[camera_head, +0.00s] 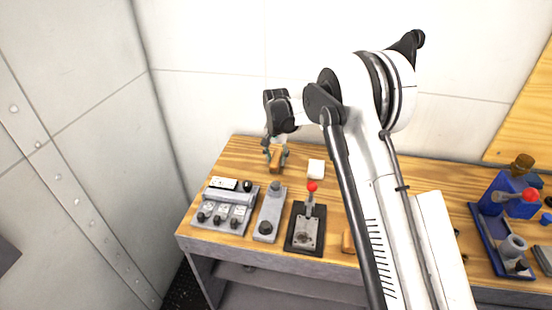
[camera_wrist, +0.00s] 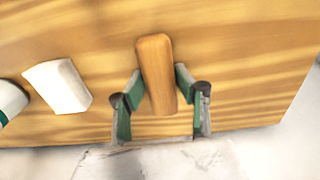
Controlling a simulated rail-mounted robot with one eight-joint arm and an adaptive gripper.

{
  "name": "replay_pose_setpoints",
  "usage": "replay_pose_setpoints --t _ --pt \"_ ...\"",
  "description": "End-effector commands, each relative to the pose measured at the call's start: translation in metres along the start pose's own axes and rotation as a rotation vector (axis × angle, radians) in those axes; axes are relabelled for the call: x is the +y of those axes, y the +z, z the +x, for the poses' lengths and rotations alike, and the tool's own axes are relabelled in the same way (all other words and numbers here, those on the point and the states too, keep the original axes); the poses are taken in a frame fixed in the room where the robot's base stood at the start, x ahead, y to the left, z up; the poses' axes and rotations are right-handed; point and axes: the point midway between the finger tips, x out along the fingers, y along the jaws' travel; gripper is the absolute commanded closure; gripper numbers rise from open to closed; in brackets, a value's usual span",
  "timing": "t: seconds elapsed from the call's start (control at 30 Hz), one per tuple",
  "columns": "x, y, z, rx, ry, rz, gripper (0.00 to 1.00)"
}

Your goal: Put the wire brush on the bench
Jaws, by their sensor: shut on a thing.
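The wire brush shows as a brown wooden block (camera_wrist: 156,72) between the fingers in the wrist view; no bristles are visible. It also shows in the head view (camera_head: 276,158) at the back left of the bench. My gripper (camera_wrist: 158,92) is shut on it, with one green-padded finger on each side. In the head view my gripper (camera_head: 277,154) points down, low over the wooden bench (camera_head: 240,155). I cannot tell whether the brush touches the bench top.
A white block (camera_head: 316,169) lies right of the brush. In front stand a grey switch panel (camera_head: 224,207), a grey two-knob unit (camera_head: 269,212) and a red-knobbed lever (camera_head: 308,225). Blue equipment (camera_head: 500,195) stands at the far right. A wall is behind the bench.

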Motion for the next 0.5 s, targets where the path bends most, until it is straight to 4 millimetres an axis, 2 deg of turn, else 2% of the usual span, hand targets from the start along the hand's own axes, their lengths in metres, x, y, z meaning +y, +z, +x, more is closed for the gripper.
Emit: replay_pose_setpoints --t 0.37,0.4,0.5 --pt "-0.0001 0.0001 0.0049 0.0 0.0 0.0 1.0" --pt "-0.0001 0.0001 0.0042 0.0 0.0 0.0 0.67" --pt "-0.0001 0.0001 0.0037 0.0 0.0 0.0 0.54"
